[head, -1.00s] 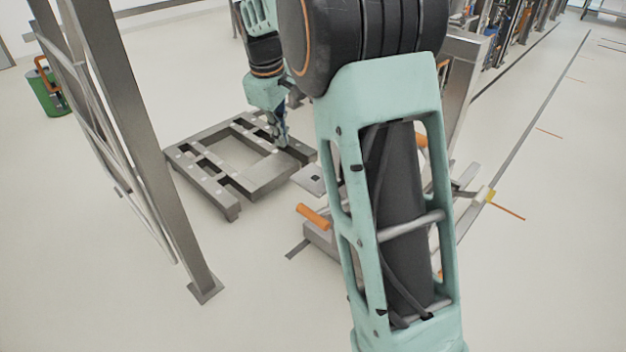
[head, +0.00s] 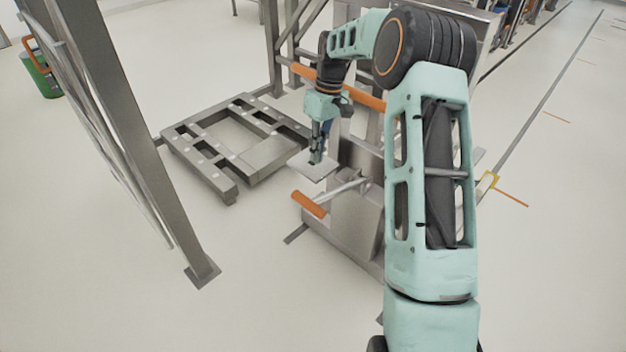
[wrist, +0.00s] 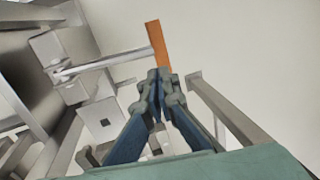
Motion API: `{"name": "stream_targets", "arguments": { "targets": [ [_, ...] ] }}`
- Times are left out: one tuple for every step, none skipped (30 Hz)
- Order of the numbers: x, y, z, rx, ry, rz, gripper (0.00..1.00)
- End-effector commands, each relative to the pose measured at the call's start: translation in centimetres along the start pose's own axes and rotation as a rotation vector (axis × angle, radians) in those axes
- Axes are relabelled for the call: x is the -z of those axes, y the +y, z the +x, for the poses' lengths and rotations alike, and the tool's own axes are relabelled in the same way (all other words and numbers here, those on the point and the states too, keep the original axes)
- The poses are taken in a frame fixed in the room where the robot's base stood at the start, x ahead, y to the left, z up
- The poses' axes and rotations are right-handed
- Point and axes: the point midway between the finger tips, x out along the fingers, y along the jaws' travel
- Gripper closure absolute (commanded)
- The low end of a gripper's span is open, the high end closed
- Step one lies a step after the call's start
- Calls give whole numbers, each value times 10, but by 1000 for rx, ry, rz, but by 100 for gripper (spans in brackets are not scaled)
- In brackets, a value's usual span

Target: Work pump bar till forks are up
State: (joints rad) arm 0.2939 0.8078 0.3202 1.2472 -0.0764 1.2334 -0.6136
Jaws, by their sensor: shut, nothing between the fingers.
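The pump bar is a grey rod with an orange grip (head: 309,204), sticking out low from the side of a grey lifting machine (head: 357,215). In the wrist view the orange grip (wrist: 158,45) lies just beyond my fingertips, its near end overlapped by them. My gripper (head: 316,160) is shut and empty, pointing down over a small grey plate (head: 312,170) above and behind the grip. In the wrist view my gripper (wrist: 158,75) shows closed fingertips; contact with the grip cannot be told. A low slotted grey frame (head: 235,165) lies near the floor; I cannot tell if it is the forks.
A tall grey post (head: 125,130) with a foot plate stands at the left. A longer orange bar (head: 365,98) crosses the machine higher up, close to my arm. A green bin (head: 40,72) stands far left. The floor in front is clear.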

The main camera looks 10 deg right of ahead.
Motion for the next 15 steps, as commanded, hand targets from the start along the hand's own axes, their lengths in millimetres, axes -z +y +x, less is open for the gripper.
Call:
{"name": "stream_targets", "arguments": {
  "targets": [
    [0, 0, 7, 2, -2, 0, 100],
    [0, 0, 11, 2, -2, 0, 100],
    [0, 0, 17, 2, -3, -1, 100],
    [-1, 0, 22, 3, -3, -1, 100],
    [-1, 0, 28, 3, -3, -1, 100],
    [-1, 0, 36, 3, -4, -1, 100],
    [-1, 0, 43, 2, -3, -1, 100],
    [-1, 0, 50, 3, -4, -1, 100],
    [-1, 0, 59, 3, -4, -1, 100],
    [-1, 0, 66, 2, -4, -1, 100],
    [-1, 0, 72, 2, -4, -1, 100],
    [-1, -1, 80, 3, -3, 0, 100],
    [-1, -1, 87, 3, -4, 0, 100],
    [-1, -1, 93, 3, -3, 0, 100],
    [-1, -1, 100, 2, -3, -1, 100]
  ]
}}
